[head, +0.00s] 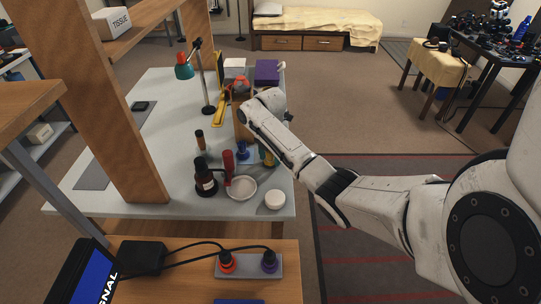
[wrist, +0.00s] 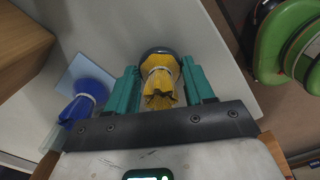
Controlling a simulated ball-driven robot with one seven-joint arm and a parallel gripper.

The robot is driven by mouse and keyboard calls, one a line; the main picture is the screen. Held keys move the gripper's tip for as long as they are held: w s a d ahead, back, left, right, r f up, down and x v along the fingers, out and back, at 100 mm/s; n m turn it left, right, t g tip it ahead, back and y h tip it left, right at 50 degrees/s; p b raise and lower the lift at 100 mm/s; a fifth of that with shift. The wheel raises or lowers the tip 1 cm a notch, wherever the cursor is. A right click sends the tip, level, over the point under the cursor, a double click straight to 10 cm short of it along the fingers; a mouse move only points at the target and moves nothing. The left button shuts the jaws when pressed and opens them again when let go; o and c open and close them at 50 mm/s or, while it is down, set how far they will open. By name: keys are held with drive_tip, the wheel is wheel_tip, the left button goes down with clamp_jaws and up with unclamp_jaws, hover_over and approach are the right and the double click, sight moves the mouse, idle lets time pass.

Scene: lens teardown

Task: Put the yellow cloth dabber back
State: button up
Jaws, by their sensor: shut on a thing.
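The yellow cloth dabber (wrist: 161,82) is between the teal fingers of my gripper (wrist: 163,84), which is shut on it. A light band runs around its bunched cloth. A dark round rim (wrist: 158,51) shows at its far end; I cannot tell whether this is part of the dabber or a thing under it. In the head view the dabber (head: 269,158) is a small yellow patch near the right edge of the grey table (head: 165,185). My gripper is mostly hidden there behind my own arm.
In the head view, a dark bottle (head: 205,178), a red cylinder (head: 228,165), a shallow dish (head: 242,188) and a white round pot (head: 275,200) stand nearby. A wooden post (head: 125,130) rises left.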

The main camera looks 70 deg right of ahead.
drive_tip(key=o, duration=1.1)
drive_tip(key=shift+f, duration=0.1)
wheel_tip(320, 180, up, 11)
drive_tip(key=shift+r+p, duration=0.15)
drive_tip(key=shift+p, duration=0.55)
drive_tip(key=shift+r+p, duration=0.45)
drive_tip(key=shift+r, duration=0.05)
drive_tip(key=shift+d, duration=0.1)
